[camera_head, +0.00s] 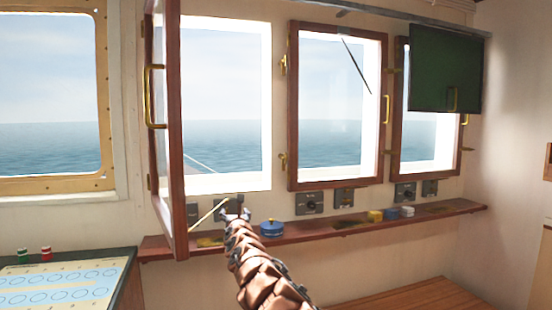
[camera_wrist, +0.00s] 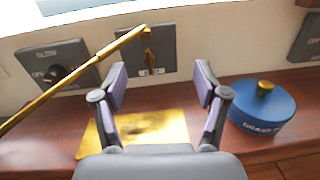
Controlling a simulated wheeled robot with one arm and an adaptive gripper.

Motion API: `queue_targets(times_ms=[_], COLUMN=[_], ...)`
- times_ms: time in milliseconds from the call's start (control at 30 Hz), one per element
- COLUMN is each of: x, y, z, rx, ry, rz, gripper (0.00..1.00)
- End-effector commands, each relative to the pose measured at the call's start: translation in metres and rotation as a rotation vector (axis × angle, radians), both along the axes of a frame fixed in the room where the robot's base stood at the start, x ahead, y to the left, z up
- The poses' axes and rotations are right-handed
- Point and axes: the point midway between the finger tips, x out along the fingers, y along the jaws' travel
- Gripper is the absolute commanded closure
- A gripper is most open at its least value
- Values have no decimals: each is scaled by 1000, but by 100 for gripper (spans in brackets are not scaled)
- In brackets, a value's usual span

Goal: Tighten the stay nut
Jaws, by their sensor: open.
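A thin brass stay rod (camera_wrist: 75,82) runs from the lower left to an end in front of a grey wall plate in the wrist view. It also shows in the head view (camera_head: 207,215), beside the open wooden window leaf (camera_head: 171,130). A small brass piece (camera_wrist: 148,60) sits below the rod's end; I cannot tell whether it is the stay nut or part of the plate behind. My gripper (camera_wrist: 160,80) is open and empty, its fingers apart below the rod's end. In the head view my gripper (camera_head: 233,208) is above the sill, right of the leaf.
A blue tin (camera_wrist: 262,108) with a brass knob stands close right of my gripper on the wooden sill (camera_head: 330,228). A yellow sheet (camera_wrist: 160,130) lies under the fingers. Switch plates (camera_wrist: 55,68) line the wall. A chart table (camera_head: 60,285) is at left.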

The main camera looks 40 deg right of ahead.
Motion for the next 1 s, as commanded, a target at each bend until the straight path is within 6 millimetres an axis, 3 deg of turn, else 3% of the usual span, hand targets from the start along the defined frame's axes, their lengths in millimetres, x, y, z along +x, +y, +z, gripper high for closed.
queue_targets(times_ms=[467, 1000], x=[-26, -73], y=[-20, -38], z=[67, 138], rx=[92, 217], ry=[-135, -313], rz=[-132, -281], gripper=[27, 27])
